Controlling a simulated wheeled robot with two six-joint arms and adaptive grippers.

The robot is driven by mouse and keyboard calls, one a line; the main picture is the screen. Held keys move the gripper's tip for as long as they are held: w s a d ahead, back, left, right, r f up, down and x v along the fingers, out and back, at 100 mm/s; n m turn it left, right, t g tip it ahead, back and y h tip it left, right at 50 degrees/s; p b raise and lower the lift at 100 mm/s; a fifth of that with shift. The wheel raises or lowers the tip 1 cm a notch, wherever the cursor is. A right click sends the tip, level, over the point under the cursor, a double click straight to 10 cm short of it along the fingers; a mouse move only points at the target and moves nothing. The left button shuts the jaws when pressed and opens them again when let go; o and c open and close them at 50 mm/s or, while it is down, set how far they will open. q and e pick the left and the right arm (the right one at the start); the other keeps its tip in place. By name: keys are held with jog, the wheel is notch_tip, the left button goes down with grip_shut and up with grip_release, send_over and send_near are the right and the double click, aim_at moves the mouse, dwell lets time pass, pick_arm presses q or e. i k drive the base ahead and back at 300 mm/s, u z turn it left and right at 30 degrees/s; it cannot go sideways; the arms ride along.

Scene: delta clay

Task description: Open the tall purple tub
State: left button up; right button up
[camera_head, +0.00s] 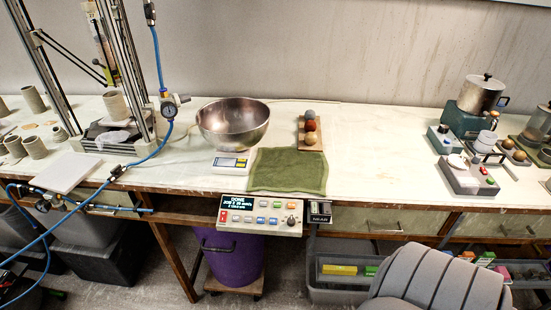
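The purple tub (233,262) stands under the table, on a low wooden dolly with casters. Its upper part and top are hidden behind the table edge and the control panel, so I cannot tell whether it has a lid or is open. A dark handle shows near its upper left side. Neither of my grippers is in view.
A control panel (258,215) juts from the table's front edge above the tub. A metal bowl (233,122) on a scale and a green cloth (288,171) lie on the table. A grey chair (436,280) stands front right. Dark bins (92,262) stand left of the tub.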

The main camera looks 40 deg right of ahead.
aim_at(236, 261)
jog(key=z, duration=0.3)
jog(key=k, duration=0.2)
jog(key=z, duration=1.05)
jog(key=i, duration=0.95)
jog(key=u, duration=0.4)
